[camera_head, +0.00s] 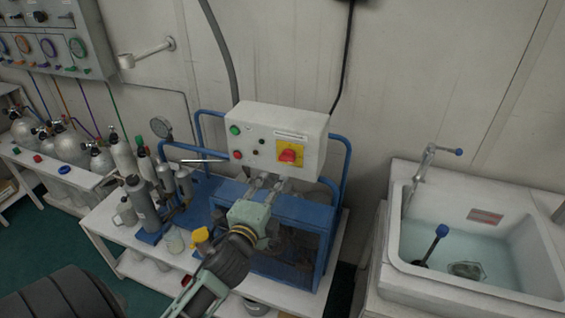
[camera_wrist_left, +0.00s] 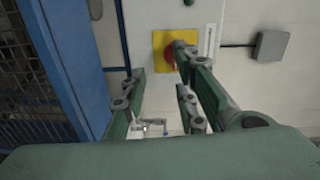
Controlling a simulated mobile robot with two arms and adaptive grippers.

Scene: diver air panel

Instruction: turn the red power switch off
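The red power switch (camera_head: 288,155) is a knob on a yellow square plate (camera_head: 298,147) at the right of the white control box (camera_head: 313,130). My left gripper (camera_head: 268,182) is in front of the box, its fingertips below and slightly left of the switch. In the left wrist view, the left gripper (camera_wrist_left: 160,62) is open with nothing between its fingers. There the red switch (camera_wrist_left: 169,54) shows ahead on its yellow plate (camera_wrist_left: 160,40), partly covered by the right-hand finger. I cannot tell whether that finger touches it. My right gripper is not in view.
The box also carries green (camera_head: 235,130) and red (camera_head: 238,155) buttons. It sits on a blue-framed compressor (camera_head: 300,238) with blue rails (camera_head: 348,165). Bottles and a yellow-capped item (camera_head: 200,236) stand left. A water-filled sink (camera_head: 395,240) is on the right.

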